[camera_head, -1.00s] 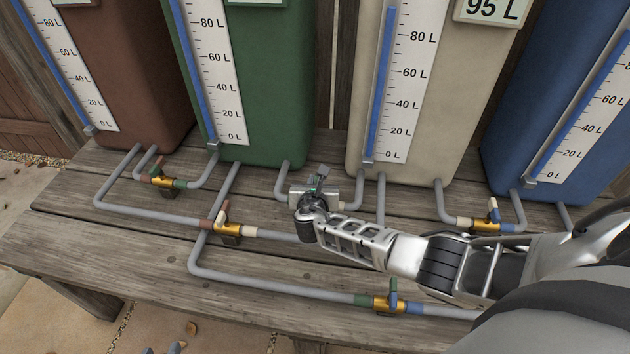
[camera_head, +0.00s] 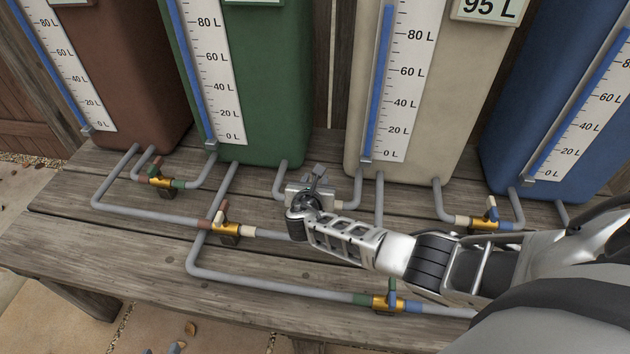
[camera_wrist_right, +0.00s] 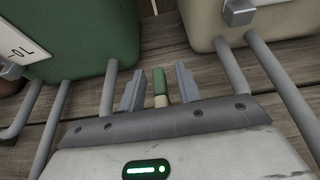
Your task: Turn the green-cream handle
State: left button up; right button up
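The green-cream handle (camera_wrist_right: 159,84) shows in the right wrist view, green above and cream below. It stands upright between the two fingers of my right gripper (camera_wrist_right: 160,87), with a narrow gap on each side. The gripper is open around it. In the head view my right gripper (camera_head: 318,182) is low in front of the gap between the green tank (camera_head: 262,110) and the cream tank (camera_head: 440,120); it hides the handle and most of its valve there. Small grey tips at the bottom edge, likely my left gripper (camera_head: 164,349), are barely in view.
Other valves stand nearby: a brown-green one (camera_head: 162,182), a brown-cream one (camera_head: 225,229), a green-blue one (camera_head: 388,302) and a cream-blue one (camera_head: 485,226). Grey pipes (camera_head: 270,286) run low across the wooden bench (camera_head: 130,255). A blue tank (camera_head: 555,100) and a brown tank (camera_head: 130,70) flank the others.

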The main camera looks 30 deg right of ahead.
pick_arm(q)
jog(key=shift+r, duration=0.1)
pick_arm(e)
jog(key=shift+s+r, duration=0.1)
jog(key=p+v, duration=0.2)
jog(key=v, duration=0.1)
jog(key=shift+s+a+r, duration=0.2)
jog(key=shift+s+a, duration=0.05)
jog(key=shift+s, duration=0.05)
pick_arm(q)
jog(key=shift+s+a+r+m+p, duration=0.2)
jog(key=shift+a+r+m+p, duration=0.25)
jog(key=shift+p, duration=0.7)
pick_arm(e)
jog(key=v, duration=1.2)
jog(key=shift+f, duration=0.25)
pick_arm(q)
jog(key=shift+d+r+n, duration=0.1)
jog(key=shift+r+n, duration=0.1)
jog(key=shift+n, duration=0.05)
